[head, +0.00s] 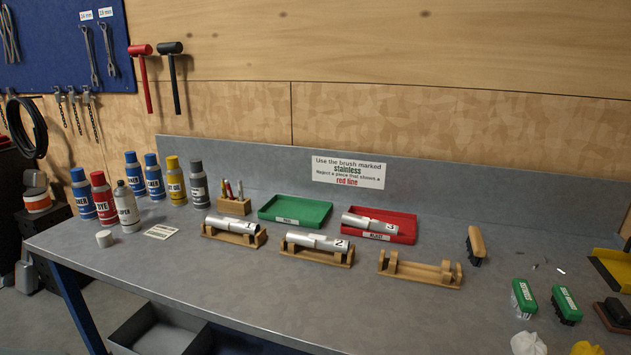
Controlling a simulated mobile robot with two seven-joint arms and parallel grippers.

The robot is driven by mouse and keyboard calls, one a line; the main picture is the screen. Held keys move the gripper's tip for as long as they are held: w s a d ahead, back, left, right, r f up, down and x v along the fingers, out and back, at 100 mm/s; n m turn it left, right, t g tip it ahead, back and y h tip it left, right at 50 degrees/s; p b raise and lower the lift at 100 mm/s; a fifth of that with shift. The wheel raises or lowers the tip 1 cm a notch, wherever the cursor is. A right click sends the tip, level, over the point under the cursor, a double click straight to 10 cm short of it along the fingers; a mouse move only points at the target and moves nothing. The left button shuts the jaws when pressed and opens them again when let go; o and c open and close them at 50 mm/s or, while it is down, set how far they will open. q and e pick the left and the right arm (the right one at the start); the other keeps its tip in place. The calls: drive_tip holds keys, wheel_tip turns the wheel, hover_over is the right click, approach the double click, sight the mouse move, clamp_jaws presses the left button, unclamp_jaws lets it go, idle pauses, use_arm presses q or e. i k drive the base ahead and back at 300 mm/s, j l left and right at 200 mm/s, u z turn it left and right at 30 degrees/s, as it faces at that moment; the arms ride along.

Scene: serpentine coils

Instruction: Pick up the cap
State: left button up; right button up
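Nothing touches the cap. Neither of my grippers shows in the head view.
Several capped cans stand behind, including a red-labelled one (104,199). A printed card (161,232) lies right of the cap. Wooden cradles hold tubes 1 (232,224) and 2 (314,241); another cradle (420,270) is empty. Tube 3 (369,222) lies in the red tray (405,222). The front middle bench is clear.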

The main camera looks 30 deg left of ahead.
sight(105, 238)
drive_tip(key=u, duration=2.15)
